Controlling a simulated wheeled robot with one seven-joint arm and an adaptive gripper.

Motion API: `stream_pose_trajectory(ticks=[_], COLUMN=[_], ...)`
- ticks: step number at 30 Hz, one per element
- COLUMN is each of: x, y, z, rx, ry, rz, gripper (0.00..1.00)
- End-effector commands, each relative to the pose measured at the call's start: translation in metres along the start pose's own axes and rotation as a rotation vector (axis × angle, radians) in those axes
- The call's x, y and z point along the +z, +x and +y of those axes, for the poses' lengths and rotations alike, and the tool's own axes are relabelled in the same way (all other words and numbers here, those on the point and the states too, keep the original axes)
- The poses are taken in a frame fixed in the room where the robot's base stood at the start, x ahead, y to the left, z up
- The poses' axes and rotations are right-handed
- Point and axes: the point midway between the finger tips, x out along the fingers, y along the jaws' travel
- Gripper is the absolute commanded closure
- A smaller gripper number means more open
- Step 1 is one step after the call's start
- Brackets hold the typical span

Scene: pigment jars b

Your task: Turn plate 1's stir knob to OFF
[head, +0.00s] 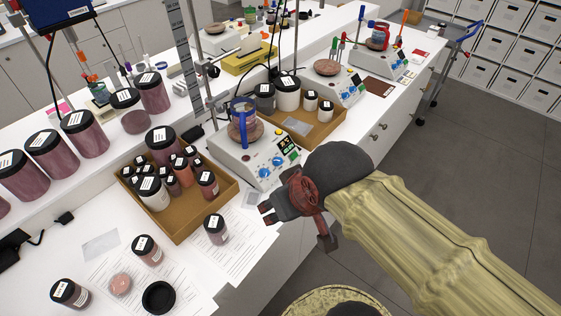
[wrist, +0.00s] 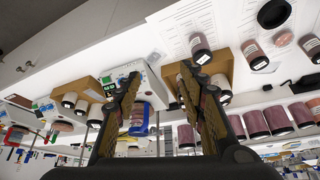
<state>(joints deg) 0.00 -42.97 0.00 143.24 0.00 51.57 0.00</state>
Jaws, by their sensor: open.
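Several stirring hotplates stand along the white bench; I cannot read which is plate 1. The nearest hotplate (head: 231,152) has two blue knobs on its sloped front, a lower-left one (head: 264,173) and an upper-right one (head: 277,160), beside a small dark display (head: 287,145). Which knob is stir is too small to read. A beaker in a blue holder (head: 243,122) stands on its top plate. My gripper (head: 296,227) is open and empty, in front of this hotplate's panel and apart from the knobs. In the wrist view, the hotplate (wrist: 152,88) shows between and behind the open fingers.
A cardboard tray of small jars (head: 209,222) sits left of the hotplate, and another tray (head: 318,133) sits behind it. A loose jar (head: 215,229) stands on papers near the bench edge. Stands and cables rise behind. The floor (head: 440,190) on the right is clear.

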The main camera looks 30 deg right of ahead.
Motion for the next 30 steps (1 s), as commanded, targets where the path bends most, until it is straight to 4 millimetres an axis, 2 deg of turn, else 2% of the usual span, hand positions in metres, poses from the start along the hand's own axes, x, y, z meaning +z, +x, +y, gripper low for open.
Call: stream_pose_trajectory(ticks=[5,8,12,17,20,23,30], x=[-0.001,-0.001,0.012,0.016,0.008,-0.008,-0.052], y=[-0.001,0.0,0.025,0.063,0.097,0.136,0.224], z=[0.004,0.015,0.044,0.062,0.07,0.083,0.135], rx=[0.006,0.027,0.063,0.01,-0.054,-0.119,-0.247], ry=[0.012,0.052,0.158,0.429,0.743,1.164,2.176], rz=[0.0,-0.021,-0.143,-0.283,-0.347,-0.385,-0.4], gripper=[0.6,0.6,0.6,0.6,0.6,0.6,0.6])
